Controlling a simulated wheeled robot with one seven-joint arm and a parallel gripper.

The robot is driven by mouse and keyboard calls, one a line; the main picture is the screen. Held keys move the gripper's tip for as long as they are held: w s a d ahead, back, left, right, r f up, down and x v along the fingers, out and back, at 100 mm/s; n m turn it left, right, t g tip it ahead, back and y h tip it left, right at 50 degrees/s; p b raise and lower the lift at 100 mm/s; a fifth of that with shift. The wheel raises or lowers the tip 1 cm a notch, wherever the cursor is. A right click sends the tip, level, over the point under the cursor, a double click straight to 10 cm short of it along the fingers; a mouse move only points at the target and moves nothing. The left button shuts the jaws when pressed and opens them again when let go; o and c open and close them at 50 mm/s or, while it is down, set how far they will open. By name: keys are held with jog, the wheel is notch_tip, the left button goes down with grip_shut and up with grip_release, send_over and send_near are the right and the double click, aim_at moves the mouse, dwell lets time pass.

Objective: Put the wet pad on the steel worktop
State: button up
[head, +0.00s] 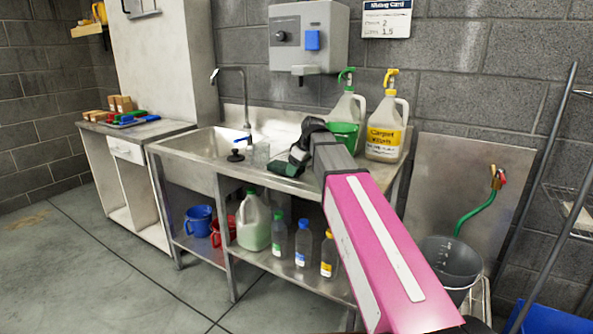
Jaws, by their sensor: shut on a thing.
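The steel worktop (310,187) is the flat part to the right of the sink basin in the head view. My gripper (298,158) is over its front part, at the end of my pink arm, pointing down. It is shut on a dark green and black pad (285,169), seen small and partly covered by the fingers. The pad is at or just above the worktop near the basin; I cannot tell whether it touches the steel. Its wetness does not show. My arm hides much of the worktop's right part.
A plunger (236,155) and a clear glass or jar (261,154) stand left of the gripper. A green container (343,135), a green-topped jug (349,103) and a yellow-topped jug (385,130) stand behind it. A dark bucket (447,265) is at right.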

jog(key=shift+f, duration=0.35)
jog(key=shift+f, duration=0.1)
jog(key=o, duration=0.9)
jog(key=shift+o, duration=0.2)
jog(key=v, duration=1.2)
